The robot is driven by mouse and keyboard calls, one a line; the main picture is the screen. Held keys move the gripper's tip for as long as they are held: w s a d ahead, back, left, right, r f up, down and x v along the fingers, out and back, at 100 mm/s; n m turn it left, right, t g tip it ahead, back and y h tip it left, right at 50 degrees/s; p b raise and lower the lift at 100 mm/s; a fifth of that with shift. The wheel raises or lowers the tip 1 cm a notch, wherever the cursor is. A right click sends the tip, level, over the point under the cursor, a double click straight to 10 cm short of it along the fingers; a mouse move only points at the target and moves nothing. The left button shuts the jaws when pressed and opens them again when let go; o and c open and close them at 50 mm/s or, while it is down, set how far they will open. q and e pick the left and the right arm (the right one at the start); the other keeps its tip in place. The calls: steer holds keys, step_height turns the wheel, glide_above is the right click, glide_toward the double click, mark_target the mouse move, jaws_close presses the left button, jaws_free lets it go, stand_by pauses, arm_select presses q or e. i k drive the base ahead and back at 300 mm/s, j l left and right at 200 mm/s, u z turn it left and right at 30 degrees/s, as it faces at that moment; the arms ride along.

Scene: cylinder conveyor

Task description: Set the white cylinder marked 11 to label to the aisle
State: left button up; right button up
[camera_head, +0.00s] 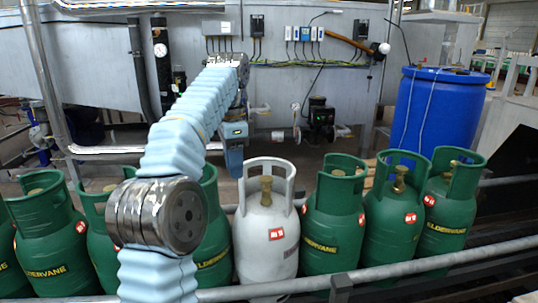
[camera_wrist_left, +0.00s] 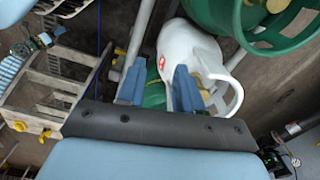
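The white cylinder (camera_head: 265,240) stands upright in a row of green ones, with a brass valve inside its collar. Its red-and-white sticker (camera_head: 276,234) faces the head camera, slightly right of its middle; the digits are too small to read. My left gripper (camera_head: 235,172) points down just left of and near its collar. A red mark shows on the white cylinder there.
Green cylinders (camera_head: 333,235) stand close on both sides of the white one. A metal rail (camera_head: 420,264) runs in front of the row. A blue drum (camera_head: 440,112) stands behind at right. A grey panel (camera_head: 90,65) with switches and cables is at the back.

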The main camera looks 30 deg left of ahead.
mark_target(267, 225)
steer(key=i+j, duration=0.2)
steer(key=i, duration=0.2)
steer(key=i+j, duration=0.2)
steer(key=i, duration=0.25)
